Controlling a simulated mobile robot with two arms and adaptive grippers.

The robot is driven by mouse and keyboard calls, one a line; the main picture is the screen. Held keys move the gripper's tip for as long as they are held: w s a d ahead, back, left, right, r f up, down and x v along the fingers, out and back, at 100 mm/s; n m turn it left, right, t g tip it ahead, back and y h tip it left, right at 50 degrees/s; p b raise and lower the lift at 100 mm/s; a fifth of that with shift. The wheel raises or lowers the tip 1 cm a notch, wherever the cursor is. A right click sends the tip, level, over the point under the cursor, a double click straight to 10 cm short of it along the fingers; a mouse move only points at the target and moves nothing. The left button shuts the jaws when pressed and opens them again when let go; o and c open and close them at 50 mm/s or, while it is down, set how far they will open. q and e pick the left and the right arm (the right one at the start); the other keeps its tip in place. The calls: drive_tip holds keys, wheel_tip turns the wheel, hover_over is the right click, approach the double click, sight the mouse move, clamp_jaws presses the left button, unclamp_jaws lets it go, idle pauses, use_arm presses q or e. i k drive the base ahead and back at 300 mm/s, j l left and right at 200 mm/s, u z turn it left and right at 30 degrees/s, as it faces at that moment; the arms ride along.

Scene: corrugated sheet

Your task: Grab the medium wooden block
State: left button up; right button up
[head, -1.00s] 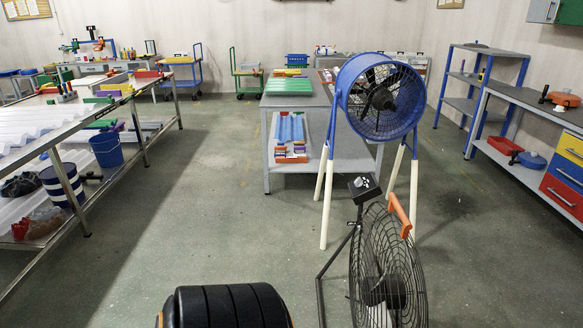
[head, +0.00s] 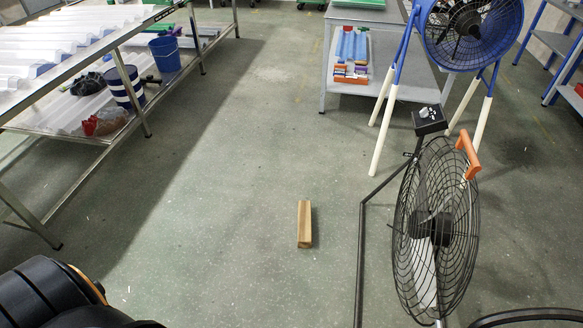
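A wooden block (head: 304,224) lies on the grey-green floor in the middle of the head view, with its long side running away from me. It is light brown, and nothing touches it. No other wooden block shows, so I cannot compare its size. Neither of my grippers is in view. A black rounded part at the lower left is probably mine.
A black floor fan (head: 436,228) with an orange handle stands right of the block. A blue fan (head: 470,32) on white-tipped legs is behind it. A metal rack (head: 150,118) with a blue bucket (head: 165,54) stands left. The floor between is clear.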

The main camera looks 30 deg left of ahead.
sight(304, 235)
drive_tip(key=u, duration=0.75)
drive_tip(key=i+j+z, duration=0.1)
drive_tip(key=z, duration=0.5)
drive_tip(key=i+j+z, duration=0.35)
drive_tip(key=j, duration=0.3)
drive_tip(key=i+j+z, duration=0.15)
drive_tip(key=j, duration=0.2)
drive_tip(key=i+j+z, duration=0.15)
drive_tip(key=j, duration=0.2)
drive_tip(key=i+j+z, duration=0.2)
drive_tip(key=j, duration=0.2)
